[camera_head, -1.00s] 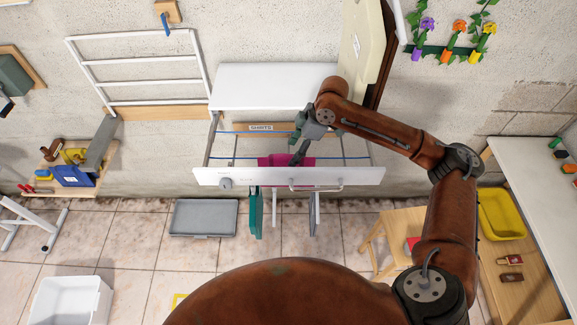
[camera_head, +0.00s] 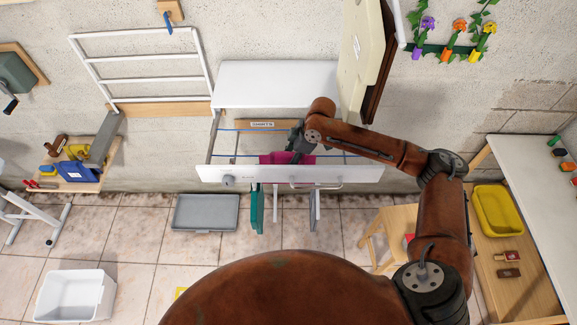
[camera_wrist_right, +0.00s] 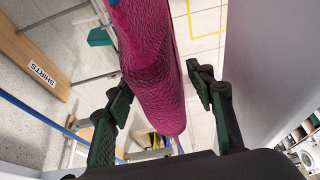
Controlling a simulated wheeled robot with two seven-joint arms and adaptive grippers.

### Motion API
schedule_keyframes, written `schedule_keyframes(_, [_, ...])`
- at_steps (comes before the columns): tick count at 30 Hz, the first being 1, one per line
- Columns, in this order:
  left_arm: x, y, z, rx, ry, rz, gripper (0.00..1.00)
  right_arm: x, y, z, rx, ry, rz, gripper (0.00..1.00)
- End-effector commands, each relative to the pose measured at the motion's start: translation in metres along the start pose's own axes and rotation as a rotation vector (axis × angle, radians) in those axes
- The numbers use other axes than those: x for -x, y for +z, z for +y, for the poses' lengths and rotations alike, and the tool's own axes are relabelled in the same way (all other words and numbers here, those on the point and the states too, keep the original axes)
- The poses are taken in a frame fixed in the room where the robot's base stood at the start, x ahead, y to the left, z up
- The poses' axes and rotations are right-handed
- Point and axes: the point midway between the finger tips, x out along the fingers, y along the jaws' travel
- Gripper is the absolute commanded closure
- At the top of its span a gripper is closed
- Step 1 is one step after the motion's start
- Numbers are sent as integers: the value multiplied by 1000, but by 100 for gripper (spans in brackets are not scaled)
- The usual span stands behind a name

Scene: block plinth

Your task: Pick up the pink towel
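The pink towel (camera_head: 272,158) hangs inside the pulled-out, white-fronted drying rack (camera_head: 362,174), just behind its front panel. My right gripper (camera_head: 297,151) is down in the rack at the towel, with its fingers partly hidden by the arm and towel. In the right wrist view the towel (camera_wrist_right: 152,75) hangs between the two dark green fingers of the right gripper (camera_wrist_right: 163,125). The fingers are wide apart, with a gap on each side of the towel. My left gripper is not in view.
Blue lines (camera_head: 340,156) run across the rack. A board with a label (camera_head: 262,125) is on the wall behind it. A cream cabinet (camera_head: 362,55) juts out above right. A green item (camera_head: 257,210) hangs below the front panel. A grey tray (camera_head: 205,212) lies on the floor.

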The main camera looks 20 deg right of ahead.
Motion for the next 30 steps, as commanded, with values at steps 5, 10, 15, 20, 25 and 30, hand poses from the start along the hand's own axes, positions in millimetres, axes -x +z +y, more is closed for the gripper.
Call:
schedule_keyframes(5, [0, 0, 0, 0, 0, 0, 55, 0, 0, 0, 0, 0, 0, 64])
schedule_keyframes(10, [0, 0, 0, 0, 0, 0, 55, 0, 0, 0, 0, 0, 0, 76])
schedule_keyframes(15, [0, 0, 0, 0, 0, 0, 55, 0, 0, 0, 0, 0, 0, 88])
schedule_keyframes(20, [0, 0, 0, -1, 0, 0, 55, 1, 0, 0, 0, 1, 1, 91])
schedule_keyframes(25, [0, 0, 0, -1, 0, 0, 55, 2, -1, 0, 1, 1, 1, 91])
schedule_keyframes(30, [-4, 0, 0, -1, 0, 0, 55, 12, -5, 1, 2, 2, 1, 91])
